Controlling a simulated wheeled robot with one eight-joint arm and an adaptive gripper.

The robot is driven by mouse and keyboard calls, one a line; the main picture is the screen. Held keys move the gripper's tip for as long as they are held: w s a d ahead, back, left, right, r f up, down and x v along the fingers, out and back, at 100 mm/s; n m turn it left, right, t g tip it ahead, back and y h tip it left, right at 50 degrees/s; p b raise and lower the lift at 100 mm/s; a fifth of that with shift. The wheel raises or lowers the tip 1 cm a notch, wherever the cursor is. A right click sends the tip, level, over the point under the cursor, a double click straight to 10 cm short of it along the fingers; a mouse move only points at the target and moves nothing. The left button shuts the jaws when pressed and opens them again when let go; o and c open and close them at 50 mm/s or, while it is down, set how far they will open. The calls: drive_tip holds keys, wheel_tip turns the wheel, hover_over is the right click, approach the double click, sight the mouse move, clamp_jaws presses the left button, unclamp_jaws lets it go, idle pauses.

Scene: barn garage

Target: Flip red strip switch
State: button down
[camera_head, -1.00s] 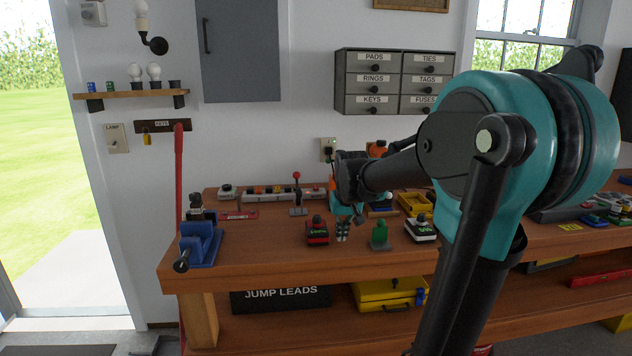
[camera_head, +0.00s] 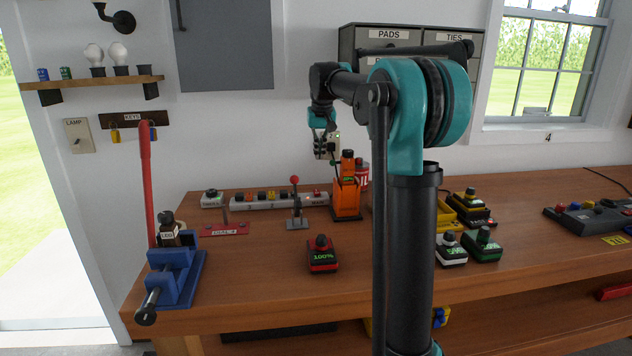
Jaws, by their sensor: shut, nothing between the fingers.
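The white power strip (camera_head: 240,203) lies along the back of the workbench against the wall. Several small coloured switches sit along its top, some red or orange and one yellow. They are too small for me to tell which way each is flipped. A lever with a red knob stands in front of the strip's right part and hides a piece of it. My gripper (camera_head: 323,147) points down, shut and empty, in front of the wall outlet. It is above and apart from the strip's right end.
The red-knobbed lever (camera_head: 296,208) and an orange device (camera_head: 347,195) stand near the strip's right end. A red block reading 100% (camera_head: 322,258) sits in front. A blue vise (camera_head: 175,277) is at the left corner. The bench's front middle is fairly clear.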

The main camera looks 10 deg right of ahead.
drive_tip(key=shift+w, duration=0.15)
approach(318, 192)
drive_tip(key=x, duration=0.5)
drive_tip(key=shift+w+a+f, duration=0.1)
drive_tip(key=shift+w+f, duration=0.1)
drive_tip(key=shift+w, duration=0.05)
drive_tip(key=shift+f, duration=0.55)
drive_tip(key=shift+f, duration=0.1)
